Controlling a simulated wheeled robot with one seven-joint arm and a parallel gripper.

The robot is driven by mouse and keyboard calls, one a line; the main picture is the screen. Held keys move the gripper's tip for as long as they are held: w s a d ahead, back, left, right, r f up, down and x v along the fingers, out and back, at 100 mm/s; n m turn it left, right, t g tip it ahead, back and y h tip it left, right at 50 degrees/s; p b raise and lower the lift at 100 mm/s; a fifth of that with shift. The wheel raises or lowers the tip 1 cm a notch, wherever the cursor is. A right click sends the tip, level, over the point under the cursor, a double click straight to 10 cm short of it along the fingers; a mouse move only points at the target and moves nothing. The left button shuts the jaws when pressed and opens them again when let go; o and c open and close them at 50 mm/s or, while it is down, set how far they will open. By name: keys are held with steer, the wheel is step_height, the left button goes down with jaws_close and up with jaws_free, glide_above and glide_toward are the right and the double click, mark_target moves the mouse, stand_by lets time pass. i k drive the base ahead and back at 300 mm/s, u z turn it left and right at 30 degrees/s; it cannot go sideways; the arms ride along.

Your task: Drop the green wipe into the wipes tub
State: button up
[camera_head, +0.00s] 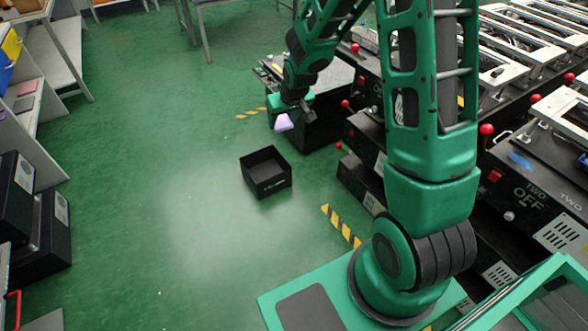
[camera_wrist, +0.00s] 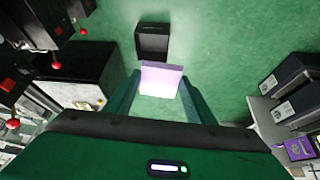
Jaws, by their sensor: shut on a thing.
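My gripper (camera_head: 287,116) is shut on a flat lilac piece (camera_head: 284,124), which looks like a wipe but is not green. In the wrist view my gripper (camera_wrist: 160,97) has the lilac piece (camera_wrist: 161,78) between its fingers. A black open-topped box (camera_head: 268,189), which may be the wipes tub, sits on the green floor, below and a little left of my gripper in the head view. The box also shows in the wrist view (camera_wrist: 152,28), beyond the lilac piece and apart from it. I cannot make out a green wipe in either view.
Dark lever fixtures (camera_head: 520,200) with red knobs line the right side. A dark cabinet (camera_head: 330,95) stands behind my gripper. Black boxes (camera_head: 45,240) and grey shelving stand at the left. The floor around the black box is clear, with yellow-black tape strips (camera_head: 341,226) nearby.

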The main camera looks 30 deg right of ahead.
mark_target(270, 175)
steer(key=z, duration=0.2)
steer(key=i, duration=1.65)
